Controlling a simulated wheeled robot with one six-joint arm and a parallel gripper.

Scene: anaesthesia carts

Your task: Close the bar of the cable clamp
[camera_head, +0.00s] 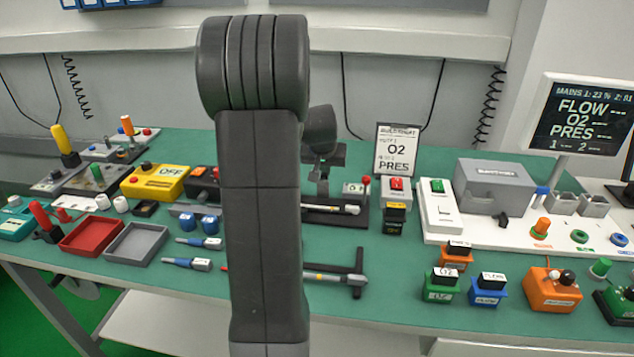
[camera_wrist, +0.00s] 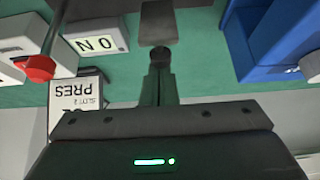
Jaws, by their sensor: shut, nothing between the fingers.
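I cannot tell for sure which item is the cable clamp. A dark T-shaped fixture with a grey rod (camera_head: 340,277) lies at the bench's front edge, partly hidden behind my arm. Behind it is a long black base (camera_head: 325,217) with a pale, grey-ended piece on it. My gripper (camera_head: 322,180) is above the bench, partly hidden by my arm. In the wrist view its narrow fingers (camera_wrist: 160,57) are together and empty. A dark grey plate (camera_wrist: 158,22) shows just beyond the fingertips; contact cannot be told.
A red-knobbed upright lever (camera_head: 366,181) stands beside an ON label, right of my gripper; the knob (camera_wrist: 38,68) also shows in the wrist view. An O2 PRES sign (camera_head: 396,150) is behind. A large blue item (camera_wrist: 262,40) is at the wrist view's right.

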